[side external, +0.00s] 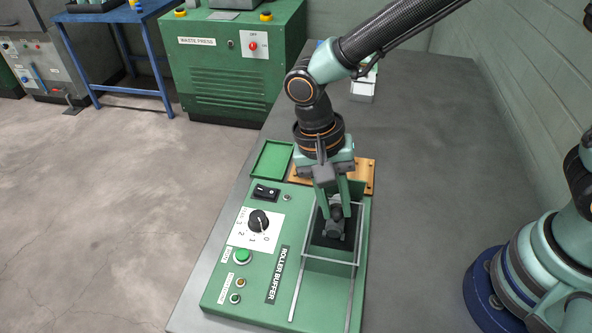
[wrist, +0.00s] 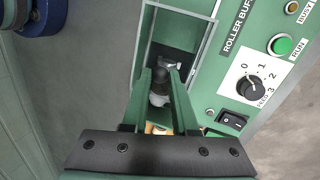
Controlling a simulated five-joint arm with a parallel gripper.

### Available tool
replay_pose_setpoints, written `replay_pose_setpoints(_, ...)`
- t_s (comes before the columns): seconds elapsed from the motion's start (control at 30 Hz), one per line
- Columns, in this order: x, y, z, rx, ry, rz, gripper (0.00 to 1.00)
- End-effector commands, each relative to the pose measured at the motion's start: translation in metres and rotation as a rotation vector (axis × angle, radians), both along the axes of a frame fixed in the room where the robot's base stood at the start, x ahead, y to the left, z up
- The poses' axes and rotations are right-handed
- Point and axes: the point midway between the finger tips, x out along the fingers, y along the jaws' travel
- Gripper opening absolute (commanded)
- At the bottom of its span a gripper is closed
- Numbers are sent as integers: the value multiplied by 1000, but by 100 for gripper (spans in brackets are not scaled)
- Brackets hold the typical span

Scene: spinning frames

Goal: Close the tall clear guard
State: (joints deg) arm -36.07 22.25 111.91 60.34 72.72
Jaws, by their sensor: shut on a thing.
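The tall clear guard (side external: 331,262) shows as thin pale edges around and in front of the dark well of the green roller buffer (side external: 262,290). Its edges also show in the wrist view (wrist: 183,10). Its clear panes are hard to see, so I cannot tell its exact angle. My gripper (side external: 337,208) points down at the well, its fingers shut on a grey and black part (side external: 334,228). That part also shows between the fingers in the wrist view (wrist: 160,98). My fingers hide some of it, and I cannot tell whether it is fixed in the well.
The panel has a rotary dial (side external: 258,220), a black rocker switch (side external: 266,193) and a green run button (side external: 242,257). An empty green tray (side external: 272,160) and an orange-brown board (side external: 365,178) lie behind. The grey bench (side external: 420,200) is clear on the right.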

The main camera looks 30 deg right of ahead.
Motion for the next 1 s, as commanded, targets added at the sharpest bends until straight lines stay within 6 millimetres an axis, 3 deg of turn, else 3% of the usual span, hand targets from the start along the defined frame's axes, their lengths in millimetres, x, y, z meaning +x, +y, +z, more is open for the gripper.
replay_pose_setpoints(0.37,7,-5,0,10,-4,0,0)
replay_pose_setpoints(0.4,7,-5,0,11,-4,-1,30)
replay_pose_setpoints(0.47,7,-5,0,10,-4,0,53)
replay_pose_setpoints(0.5,7,-5,0,10,-4,0,57)
replay_pose_setpoints(0.83,7,-5,2,8,-2,-1,57)
replay_pose_setpoints(1.0,11,-2,20,11,-6,-1,57)
